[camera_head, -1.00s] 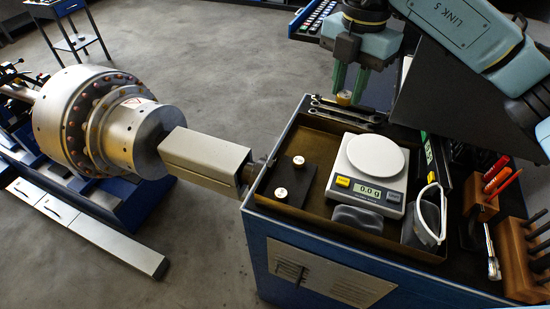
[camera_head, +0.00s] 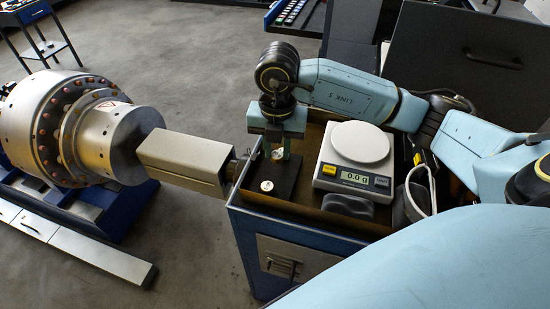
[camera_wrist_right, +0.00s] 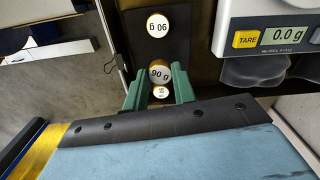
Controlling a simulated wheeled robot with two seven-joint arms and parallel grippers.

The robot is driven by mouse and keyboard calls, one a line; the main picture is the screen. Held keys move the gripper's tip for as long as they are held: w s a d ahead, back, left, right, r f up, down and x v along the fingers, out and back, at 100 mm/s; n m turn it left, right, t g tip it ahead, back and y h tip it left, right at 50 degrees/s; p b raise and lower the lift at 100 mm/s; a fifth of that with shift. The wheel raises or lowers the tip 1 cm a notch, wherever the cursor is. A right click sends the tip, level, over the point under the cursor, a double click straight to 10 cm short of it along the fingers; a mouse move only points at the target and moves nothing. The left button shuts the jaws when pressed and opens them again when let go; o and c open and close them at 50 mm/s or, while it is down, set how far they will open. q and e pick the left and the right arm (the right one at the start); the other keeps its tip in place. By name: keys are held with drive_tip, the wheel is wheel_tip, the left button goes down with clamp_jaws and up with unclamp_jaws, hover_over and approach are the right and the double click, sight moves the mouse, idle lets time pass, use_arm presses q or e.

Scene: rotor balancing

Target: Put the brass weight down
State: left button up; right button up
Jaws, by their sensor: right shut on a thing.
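My right gripper (camera_head: 278,157) points down over the dark mat (camera_head: 284,188) at the left of the tray. It is shut on a small brass weight (camera_wrist_right: 160,74) with a white "90 g" top, between the green fingertips in the right wrist view. Another brass weight (camera_head: 267,186) stands on the mat just in front of the gripper. In the right wrist view, one white-topped weight (camera_wrist_right: 158,25) with an upside-down label stands farther up the picture. A smaller-looking labelled disc (camera_wrist_right: 160,92) shows between the fingers, partly hidden. Any gap below the held weight cannot be told. My left gripper is out of view.
A scale (camera_head: 354,157) reading 0.0 g stands right of the mat. A dark pouch (camera_head: 348,205) lies in front of it. The tray's rim and a grey square beam (camera_head: 183,160) from the rotor (camera_head: 70,125) are close on the left.

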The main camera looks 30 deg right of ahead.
sight(277, 154)
drive_tip(key=shift+f, duration=1.9)
drive_tip(key=shift+f, duration=0.2)
drive_tip(key=o, duration=1)
drive_tip(key=shift+o, duration=0.2)
drive_tip(key=shift+r, duration=0.2)
wheel_tip(277, 154, up, 12)
